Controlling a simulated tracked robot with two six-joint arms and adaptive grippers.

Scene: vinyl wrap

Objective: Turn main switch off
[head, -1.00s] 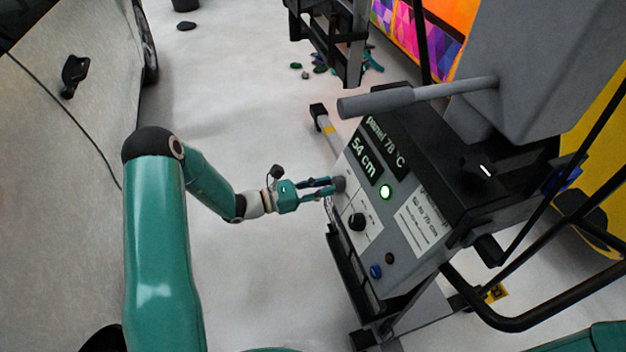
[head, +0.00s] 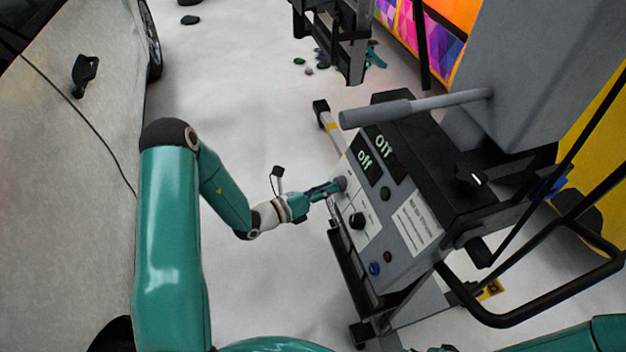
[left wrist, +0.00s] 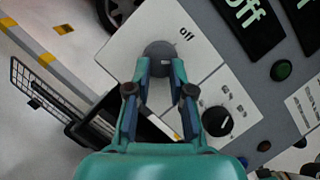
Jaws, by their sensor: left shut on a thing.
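The main switch is a round dark grey knob (left wrist: 160,57) on a white plate of the grey control panel (head: 398,232), with "off" printed beside it. It also shows small in the head view (head: 341,184). My left gripper (left wrist: 160,75) is shut on the knob, one finger on each side. In the head view the left gripper (head: 335,187) reaches the panel's left edge. Both displays (head: 378,158) read "off", and the round green lamp (head: 385,194) is dark. My right gripper is not seen.
A black knob (head: 357,221) sits below the switch, with blue (head: 375,268) and red (head: 388,256) buttons lower down. A grey handle bar (head: 415,107) juts out above the panel. A grey car (head: 60,200) stands at left.

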